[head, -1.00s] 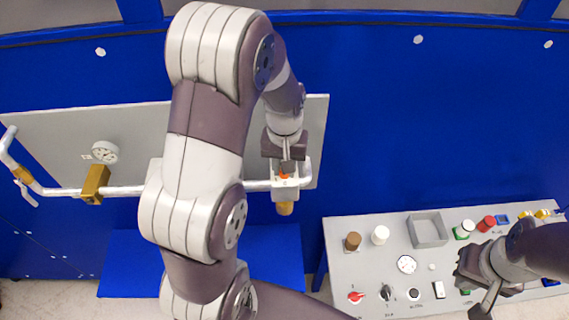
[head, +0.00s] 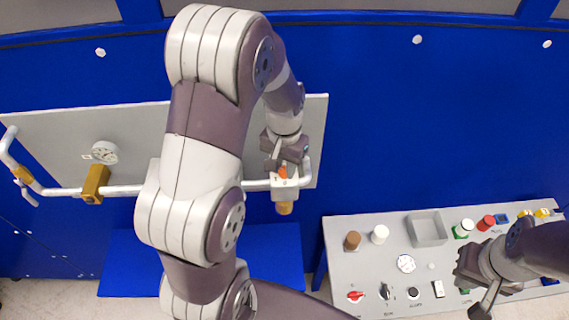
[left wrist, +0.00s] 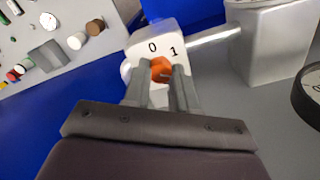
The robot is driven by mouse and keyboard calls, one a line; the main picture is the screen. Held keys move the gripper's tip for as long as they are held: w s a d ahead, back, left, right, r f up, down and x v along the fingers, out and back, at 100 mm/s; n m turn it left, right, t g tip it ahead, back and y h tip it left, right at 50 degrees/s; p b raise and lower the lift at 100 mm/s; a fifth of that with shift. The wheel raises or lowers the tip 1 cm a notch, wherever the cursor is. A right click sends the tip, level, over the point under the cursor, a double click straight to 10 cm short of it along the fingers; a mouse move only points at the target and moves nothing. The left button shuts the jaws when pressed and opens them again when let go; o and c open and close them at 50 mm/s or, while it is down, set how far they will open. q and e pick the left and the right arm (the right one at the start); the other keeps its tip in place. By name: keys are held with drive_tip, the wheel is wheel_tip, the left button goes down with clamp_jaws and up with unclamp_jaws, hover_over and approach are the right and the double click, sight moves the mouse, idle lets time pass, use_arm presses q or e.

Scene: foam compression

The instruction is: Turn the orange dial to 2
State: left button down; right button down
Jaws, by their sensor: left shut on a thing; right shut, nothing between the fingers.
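The orange dial (left wrist: 160,68) sits on a white valve box (left wrist: 146,36), whose face shows the numbers 0 and 1 in the left wrist view. The fingers of my left gripper (left wrist: 162,80) are shut on the dial, one on each side. No 2 shows; the fingers cover part of the face. In the head view the dial (head: 283,172) shows just below my left gripper, on the white box at the right end of the pipe. My right gripper (head: 470,285) is shut and empty, over the right part of the grey control panel.
A silver pipe (head: 125,190) with a brass block (head: 95,183) and a round gauge (head: 105,152) runs along the grey back plate. The control panel (head: 345,265) holds several knobs, buttons and a square grey tray (head: 428,229). My left arm hides the pipe's middle.

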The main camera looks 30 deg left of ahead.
sight(284, 169)
use_arm(q)
drive_tip(key=shift+w+r, duration=0.1)
drive_tip(key=shift+r, duration=0.05)
drive_tip(key=c, duration=0.9)
unclamp_jaws()
wheel_tip(284, 169, up, 6)
drive_tip(key=shift+b, duration=1.2)
wheel_tip(284, 169, up, 7)
drive_tip(key=p, duration=0.4)
drive_tip(key=shift+f, duration=0.2)
drive_tip(key=shift+s, duration=0.2)
